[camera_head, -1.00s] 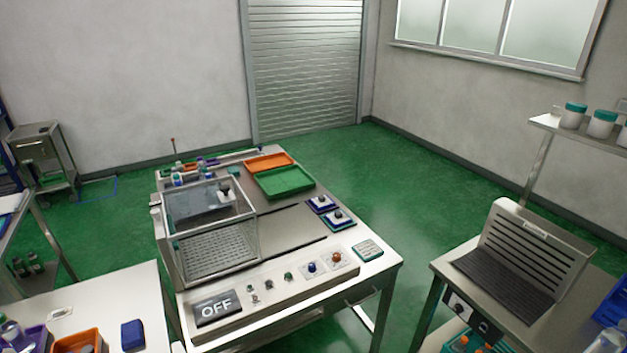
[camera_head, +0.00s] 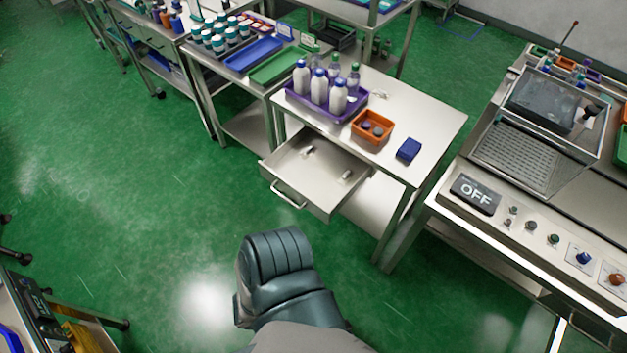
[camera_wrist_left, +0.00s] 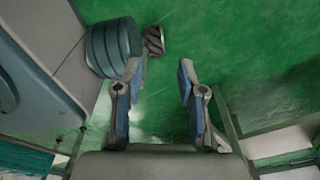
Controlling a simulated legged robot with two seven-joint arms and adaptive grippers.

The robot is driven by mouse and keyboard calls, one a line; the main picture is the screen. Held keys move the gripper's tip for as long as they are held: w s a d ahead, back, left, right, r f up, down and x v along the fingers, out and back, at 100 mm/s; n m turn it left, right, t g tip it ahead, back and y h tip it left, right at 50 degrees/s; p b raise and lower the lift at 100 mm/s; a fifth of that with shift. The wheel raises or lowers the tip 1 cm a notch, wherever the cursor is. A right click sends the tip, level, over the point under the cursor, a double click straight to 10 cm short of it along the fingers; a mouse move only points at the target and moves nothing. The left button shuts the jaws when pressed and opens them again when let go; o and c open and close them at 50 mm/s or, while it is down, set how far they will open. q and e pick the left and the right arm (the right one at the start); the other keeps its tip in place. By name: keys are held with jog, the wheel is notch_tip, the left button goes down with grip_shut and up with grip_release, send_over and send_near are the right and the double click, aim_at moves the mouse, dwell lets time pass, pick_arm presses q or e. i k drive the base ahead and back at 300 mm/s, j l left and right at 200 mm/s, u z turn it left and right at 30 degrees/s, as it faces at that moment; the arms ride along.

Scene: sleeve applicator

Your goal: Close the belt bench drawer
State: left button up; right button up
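In the head view an open drawer (camera_head: 285,187) is pulled out under the white bench top (camera_head: 425,122). Its bar handle (camera_head: 288,195) is on the front panel, facing the lower left. A few small items lie inside the drawer. In the left wrist view my left gripper (camera_wrist_left: 160,72) has its two fingers spread apart, with only green floor between them. It is empty, and no drawer shows clearly there. Neither gripper shows in the head view, and my right gripper is in no frame.
On the bench stand a purple tray (camera_head: 357,104) of bottles, an orange bin (camera_head: 372,131) and a blue box (camera_head: 409,149). The machine with the OFF display (camera_head: 475,193) stands to the right. Green floor (camera_head: 160,210) is open in front of the drawer.

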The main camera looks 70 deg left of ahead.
aim_at(311, 182)
jog(key=u, duration=2.4)
jog(key=j, duration=0.1)
